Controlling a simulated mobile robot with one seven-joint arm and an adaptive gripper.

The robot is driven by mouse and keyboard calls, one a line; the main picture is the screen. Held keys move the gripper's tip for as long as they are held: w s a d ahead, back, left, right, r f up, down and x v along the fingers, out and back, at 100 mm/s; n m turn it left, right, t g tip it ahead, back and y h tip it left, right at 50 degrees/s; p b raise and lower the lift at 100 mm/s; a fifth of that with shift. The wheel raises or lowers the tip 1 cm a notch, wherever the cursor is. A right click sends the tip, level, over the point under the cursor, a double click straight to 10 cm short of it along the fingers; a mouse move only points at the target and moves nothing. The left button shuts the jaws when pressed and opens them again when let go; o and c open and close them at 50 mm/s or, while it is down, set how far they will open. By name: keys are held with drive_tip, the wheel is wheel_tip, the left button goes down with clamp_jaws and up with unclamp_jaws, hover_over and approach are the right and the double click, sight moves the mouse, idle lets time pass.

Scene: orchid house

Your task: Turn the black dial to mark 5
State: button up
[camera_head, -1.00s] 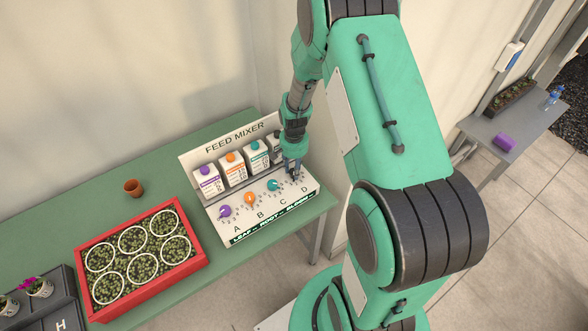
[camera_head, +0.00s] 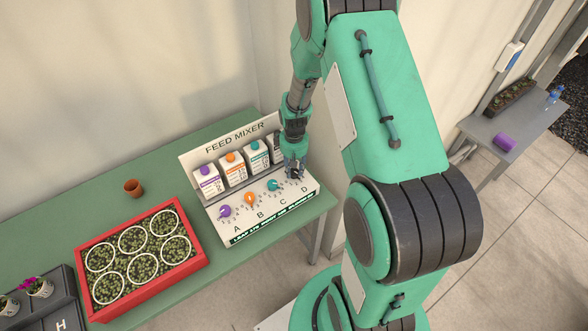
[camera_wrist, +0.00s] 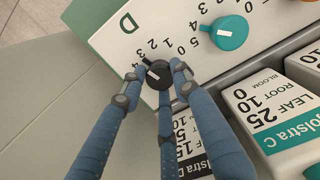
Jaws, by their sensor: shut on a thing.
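The black dial (camera_wrist: 160,72) is the knob by the letter D on the feed mixer's white sloping panel. In the wrist view, my gripper (camera_wrist: 155,80) has its blue-grey fingers around the dial, shut on it. A short white line shows on top of the dial. Printed numbers curve around it, partly covered by the fingers, so I cannot tell which mark it points to. In the head view, my gripper (camera_head: 295,174) is at the right end of the feed mixer (camera_head: 233,226) and hides the dial.
Purple (camera_head: 225,211), orange (camera_head: 250,198) and teal (camera_head: 273,185) dials sit left of the black one. Several cartons (camera_head: 233,168) stand behind them. A red tray (camera_head: 188,264) of plants and a small terracotta pot (camera_head: 133,187) are on the green table (camera_head: 80,215).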

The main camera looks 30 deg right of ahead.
sight(294, 171)
drive_tip(key=n, duration=0.6)
drive_tip(key=shift+n, duration=0.3)
drive_tip(key=n, duration=0.6)
idle(0.3)
drive_tip(key=o, duration=1.2)
drive_tip(key=shift+r, duration=0.15)
wheel_tip(294, 171, up, 12)
drive_tip(key=shift+f, duration=0.1)
